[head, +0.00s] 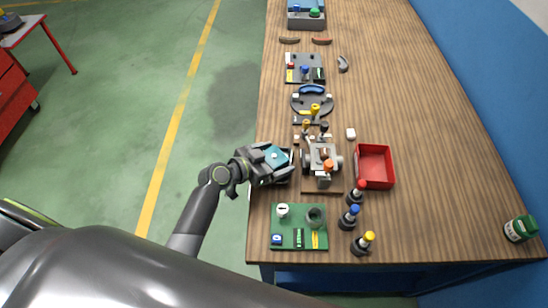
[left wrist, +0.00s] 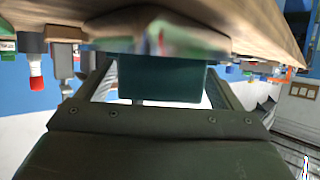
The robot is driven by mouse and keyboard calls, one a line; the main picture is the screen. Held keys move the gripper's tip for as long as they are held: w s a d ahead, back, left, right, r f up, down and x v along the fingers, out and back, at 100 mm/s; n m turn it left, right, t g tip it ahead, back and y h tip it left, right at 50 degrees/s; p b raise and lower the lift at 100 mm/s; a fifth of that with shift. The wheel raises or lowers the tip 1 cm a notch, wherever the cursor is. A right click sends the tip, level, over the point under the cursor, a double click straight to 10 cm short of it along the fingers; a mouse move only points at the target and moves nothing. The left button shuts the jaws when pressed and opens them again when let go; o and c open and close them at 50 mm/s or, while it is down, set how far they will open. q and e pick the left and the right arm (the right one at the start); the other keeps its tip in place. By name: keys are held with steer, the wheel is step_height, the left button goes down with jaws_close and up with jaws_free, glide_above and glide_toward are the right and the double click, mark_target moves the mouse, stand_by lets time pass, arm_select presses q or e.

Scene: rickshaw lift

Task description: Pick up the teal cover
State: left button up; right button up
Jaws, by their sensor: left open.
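The teal cover (head: 277,156) sits at the left edge of the wooden table, on or in a dark holder that my gripper partly hides. My left gripper (head: 279,162) is over it, jaws open, one finger on each side. In the left wrist view, which is upside down, the teal cover (left wrist: 165,80) appears as a dark teal block between the two fingers of the left gripper (left wrist: 163,85). Pale gaps show beside the block. I cannot tell whether a finger touches it. My right gripper is in neither view.
A metal fixture with an orange knob (head: 326,166) stands just right of the cover. Beyond it is a red tray (head: 388,165). A green board (head: 290,239) and several capped bottles (head: 349,217) are nearer me. The table's far right is mostly bare.

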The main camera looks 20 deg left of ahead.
arm_select(q)
steer(key=shift+c, duration=0.2)
steer(key=c, duration=1.1)
